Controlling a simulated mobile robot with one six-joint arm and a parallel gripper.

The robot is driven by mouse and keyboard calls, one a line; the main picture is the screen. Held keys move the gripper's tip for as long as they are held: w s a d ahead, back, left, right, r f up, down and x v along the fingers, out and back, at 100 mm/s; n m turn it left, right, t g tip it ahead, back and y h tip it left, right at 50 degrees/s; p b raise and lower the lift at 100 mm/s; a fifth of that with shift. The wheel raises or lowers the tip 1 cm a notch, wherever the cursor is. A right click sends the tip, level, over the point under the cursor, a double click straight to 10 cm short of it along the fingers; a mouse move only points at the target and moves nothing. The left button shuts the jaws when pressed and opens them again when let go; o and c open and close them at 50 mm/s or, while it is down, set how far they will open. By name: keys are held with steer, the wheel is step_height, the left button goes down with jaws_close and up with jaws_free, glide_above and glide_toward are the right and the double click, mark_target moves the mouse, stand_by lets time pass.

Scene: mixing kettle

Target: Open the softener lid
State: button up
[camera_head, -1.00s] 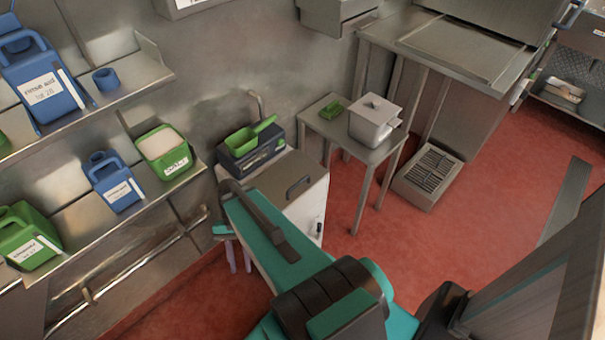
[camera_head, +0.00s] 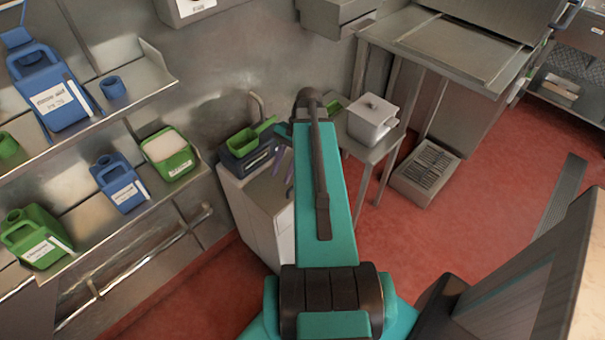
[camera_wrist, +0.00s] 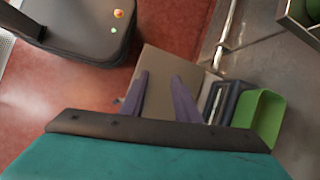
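The pale cabinet that looks like the softener (camera_head: 262,222) stands against the wall in the head view, its flat top closed where it shows. My arm covers the right part of the top, and the dark lid handle is hidden. The cabinet also shows beyond my fingers in the wrist view (camera_wrist: 170,70). My gripper (camera_head: 283,165) has purple fingers, partly hidden behind my arm in the head view. In the wrist view the fingers of my gripper (camera_wrist: 162,85) are apart with nothing between them. They appear above or near the cabinet, and I see no clear contact.
A dark box (camera_head: 240,158) with a green scoop (camera_head: 255,135) sits at the cabinet's back. Wall shelves (camera_head: 135,90) with blue and green containers are at left. A steel table (camera_head: 358,148) with a white lidded container (camera_head: 371,120) stands at right. Red floor is open further right.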

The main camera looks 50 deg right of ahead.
steer(key=s+d+r+m+t, duration=0.1)
steer(key=s+d+r, duration=0.2)
steer(key=d, duration=0.2)
steer(key=s+d+r+m+t+h+p, duration=0.1)
steer(key=s+d+r, duration=0.2)
steer(key=d+r, duration=0.1)
steer(key=shift+s+d, duration=0.15)
steer(key=shift+d, duration=0.6)
steer(key=shift+a, duration=0.1)
steer(key=shift+p+x, duration=1.4)
steer(key=shift+x, duration=5.4)
steer(key=shift+f, duration=0.1)
